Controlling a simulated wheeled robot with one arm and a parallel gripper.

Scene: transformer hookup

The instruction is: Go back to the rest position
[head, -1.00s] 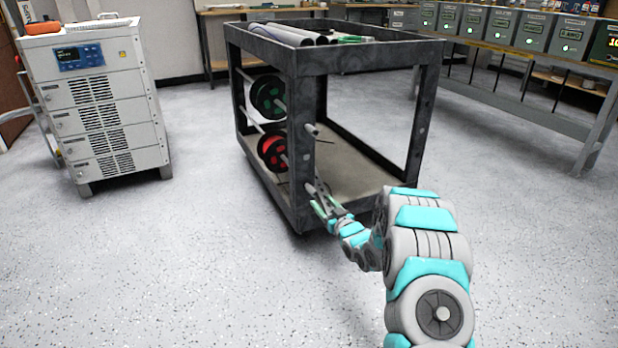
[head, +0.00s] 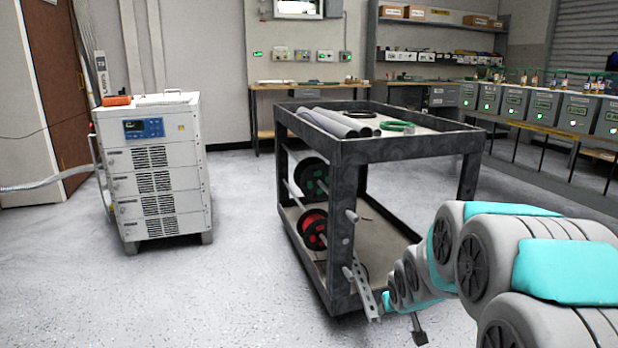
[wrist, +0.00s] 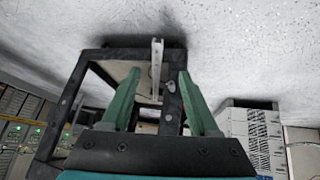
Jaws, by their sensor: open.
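My gripper (wrist: 159,74) is open, with its two green fingers spread apart in the wrist view. A pale slotted metal strip (wrist: 156,62) shows beyond and between the fingertips, and the fingers do not appear to grip it. In the head view the strip (head: 362,290) slopes down at the near corner of the dark cart (head: 340,235). My arm reaches in from the lower right, its end low beside that corner. The fingers are hard to make out there.
The cart carries grey tubes (head: 335,122) on top, with a green reel (head: 312,178) and a red reel (head: 312,228) inside. A white cabinet (head: 152,180) stands left. A bench with grey boxes (head: 575,108) stands right. Floor between cabinet and cart is clear.

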